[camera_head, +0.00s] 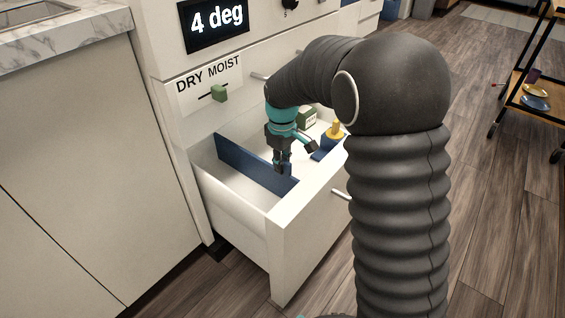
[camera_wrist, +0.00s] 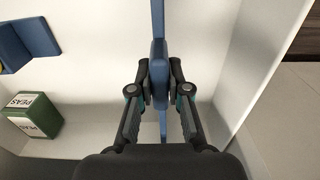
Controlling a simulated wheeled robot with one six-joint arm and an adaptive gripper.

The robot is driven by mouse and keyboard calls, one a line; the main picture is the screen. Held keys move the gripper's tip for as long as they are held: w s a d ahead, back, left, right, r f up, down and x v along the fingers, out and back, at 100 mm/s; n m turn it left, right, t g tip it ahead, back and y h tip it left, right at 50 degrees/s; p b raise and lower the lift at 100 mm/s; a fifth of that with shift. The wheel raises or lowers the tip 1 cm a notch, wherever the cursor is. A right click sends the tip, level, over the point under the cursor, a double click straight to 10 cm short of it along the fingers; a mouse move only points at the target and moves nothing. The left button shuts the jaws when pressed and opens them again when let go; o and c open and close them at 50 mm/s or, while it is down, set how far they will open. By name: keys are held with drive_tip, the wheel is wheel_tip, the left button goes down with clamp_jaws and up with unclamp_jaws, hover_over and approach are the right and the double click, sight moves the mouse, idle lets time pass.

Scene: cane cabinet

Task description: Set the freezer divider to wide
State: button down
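The freezer drawer (camera_head: 237,215) is pulled open. A blue divider (camera_head: 245,158) stands upright inside it, along its left part in the head view. In the wrist view the divider (camera_wrist: 158,20) runs down the middle, with a thicker blue grip part (camera_wrist: 158,75) between my fingertips. In the wrist view both fingers of my gripper (camera_wrist: 159,88) are closed against the sides of the grip part. The divider's lower end is partly hidden by my gripper.
A green peas box (camera_wrist: 32,115) and a blue block (camera_wrist: 35,38) lie in the drawer left of the divider in the wrist view. A yellow item (camera_head: 336,129) is by the block. A DRY/MOIST slider (camera_head: 219,93) and a temperature display (camera_head: 216,23) are above.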

drive_tip(key=w+d+p, duration=0.5)
drive_tip(key=w+d, duration=0.5)
drive_tip(key=w, duration=0.3)
drive_tip(key=shift+d, duration=0.15)
drive_tip(key=shift+r, duration=0.1)
drive_tip(key=c, duration=1.1)
unclamp_jaws()
drive_tip(key=shift+w+d, duration=0.1)
drive_tip(key=shift+d, duration=0.05)
drive_tip(key=shift+a, duration=0.2)
wheel_tip(320, 180, up, 12)
drive_tip(key=shift+f, duration=0.1)
